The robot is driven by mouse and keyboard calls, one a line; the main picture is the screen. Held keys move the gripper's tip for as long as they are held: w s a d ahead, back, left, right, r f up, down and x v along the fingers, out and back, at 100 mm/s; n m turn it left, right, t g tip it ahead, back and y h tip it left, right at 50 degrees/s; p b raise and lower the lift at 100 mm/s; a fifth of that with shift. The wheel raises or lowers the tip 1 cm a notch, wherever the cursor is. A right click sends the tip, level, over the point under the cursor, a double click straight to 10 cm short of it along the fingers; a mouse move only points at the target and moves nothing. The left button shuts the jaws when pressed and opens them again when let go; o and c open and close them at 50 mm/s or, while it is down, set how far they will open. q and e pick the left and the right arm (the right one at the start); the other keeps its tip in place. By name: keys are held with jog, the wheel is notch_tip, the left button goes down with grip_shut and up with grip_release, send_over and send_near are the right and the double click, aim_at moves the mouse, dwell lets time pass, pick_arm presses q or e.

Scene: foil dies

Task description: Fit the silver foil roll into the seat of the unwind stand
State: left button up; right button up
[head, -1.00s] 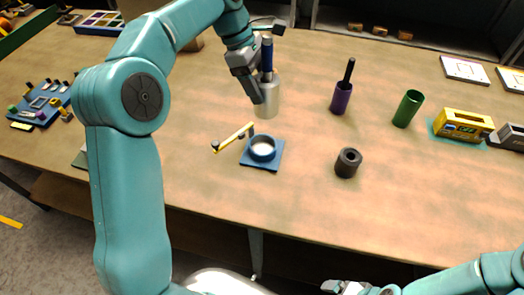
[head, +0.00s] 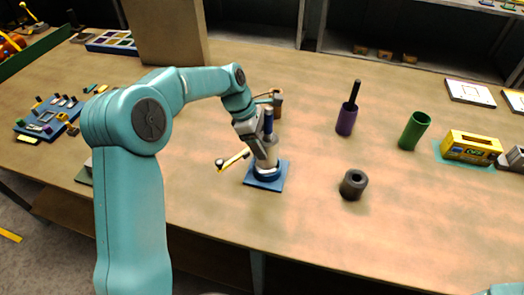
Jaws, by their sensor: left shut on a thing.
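The silver foil roll (head: 271,152) stands upright with a dark blue core (head: 268,121) sticking out of its top. My left gripper (head: 260,149) is shut on the roll from its left side. The unwind stand (head: 267,182) has a square blue base, a round blue seat and a yellow arm (head: 233,159) reaching out to the left. The roll's lower end is at the seat, directly over the base. Whether it sits fully down is too small to tell. My right gripper is out of view; only a bit of that arm shows at the bottom right corner.
A dark grey hollow cylinder (head: 353,185) stands right of the stand. A purple roll (head: 346,120), a green tube (head: 414,131) and a yellow box (head: 471,147) stand farther right. A small brownish cylinder (head: 277,104) is behind the stand. The table in front is clear.

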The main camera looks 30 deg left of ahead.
pick_arm(q)
notch_tip(320, 180, down, 4)
dwell(0.4)
jog(key=shift+f, duration=0.15)
jog(key=o, duration=1.2)
